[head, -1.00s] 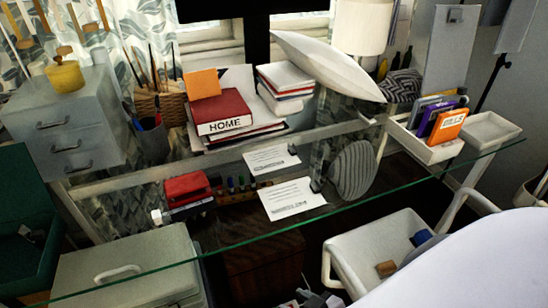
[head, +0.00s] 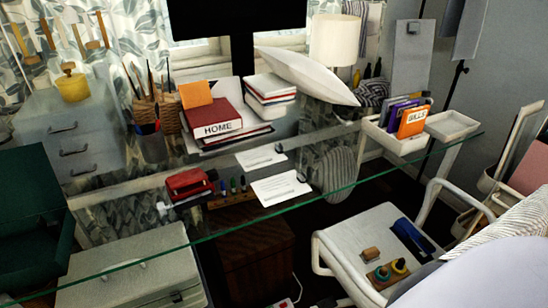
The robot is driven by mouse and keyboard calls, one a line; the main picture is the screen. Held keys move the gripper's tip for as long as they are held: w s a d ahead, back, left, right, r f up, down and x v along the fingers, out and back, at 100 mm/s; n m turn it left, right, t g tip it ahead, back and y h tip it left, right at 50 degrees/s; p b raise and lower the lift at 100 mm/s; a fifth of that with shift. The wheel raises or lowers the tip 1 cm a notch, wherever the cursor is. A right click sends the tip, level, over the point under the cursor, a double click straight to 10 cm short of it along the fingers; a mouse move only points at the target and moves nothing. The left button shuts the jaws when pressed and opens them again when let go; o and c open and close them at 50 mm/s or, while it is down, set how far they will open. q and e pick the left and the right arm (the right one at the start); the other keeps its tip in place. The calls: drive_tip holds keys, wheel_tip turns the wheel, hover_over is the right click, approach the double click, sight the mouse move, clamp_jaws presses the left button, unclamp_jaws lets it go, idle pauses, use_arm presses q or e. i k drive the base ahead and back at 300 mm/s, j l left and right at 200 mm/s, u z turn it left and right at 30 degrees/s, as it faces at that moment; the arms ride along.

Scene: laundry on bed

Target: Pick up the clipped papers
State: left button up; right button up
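Two white printed sheets lie on the glass desk in the head view. The nearer papers (head: 281,189) lie near the desk's front edge, with a small dark clip at their right end. The farther papers (head: 258,158) lie just behind, with a dark piece like a clip at their upper right. Both lie flat and apart from each other. I cannot tell how many sheets each holds. Neither of my grippers is in view, and nothing touches the papers.
The glass desk (head: 345,188) also bears a red stapler-like object (head: 190,183), a wooden holder with small bottles (head: 232,197) and books (head: 217,122). A white tray (head: 396,140) stands right. A white chair (head: 345,243) with small objects stands in front. A green bin (head: 30,215) is left.

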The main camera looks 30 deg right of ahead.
sight(261, 156)
drive_tip(key=z, duration=1.2)
